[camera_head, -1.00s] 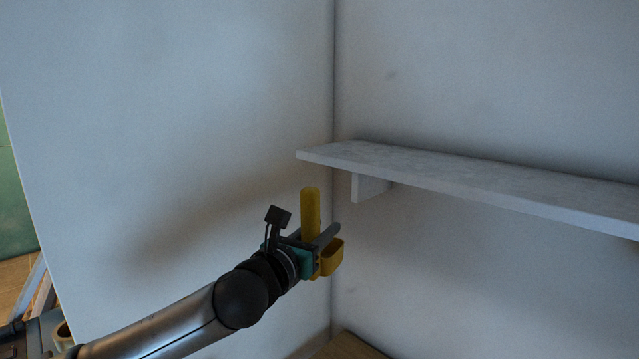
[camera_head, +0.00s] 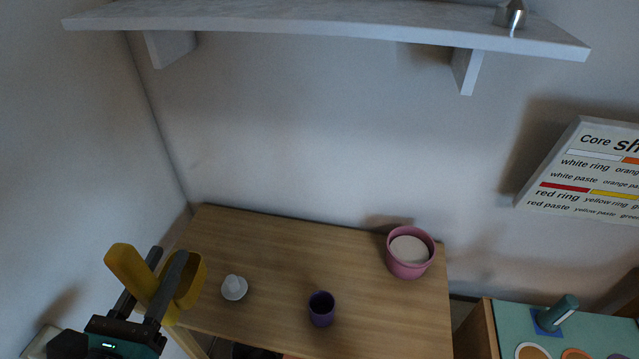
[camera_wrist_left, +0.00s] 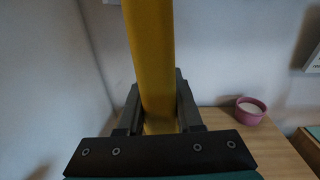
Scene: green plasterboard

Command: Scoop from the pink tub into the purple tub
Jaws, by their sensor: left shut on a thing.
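The pink tub (camera_head: 409,268) stands at the back right of the wooden table, with a pale whitish fill inside. It also shows at the right in the left wrist view (camera_wrist_left: 248,118). The small purple tub (camera_head: 321,313) stands near the table's front middle; its inside looks dark. My left gripper (camera_head: 163,288) is shut on a yellow scoop (camera_head: 128,270), in front of the table's left side and apart from both tubs. The scoop's handle (camera_wrist_left: 150,60) rises between the fingers in the left wrist view. My right gripper is not in view.
A small white object (camera_head: 234,287) lies on the table left of the purple tub. A pale shelf (camera_head: 320,22) spans above the table, with a metal item (camera_head: 510,14) on it. A printed board (camera_head: 585,170) is on the right wall. The table (camera_head: 270,245) is clear between the tubs.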

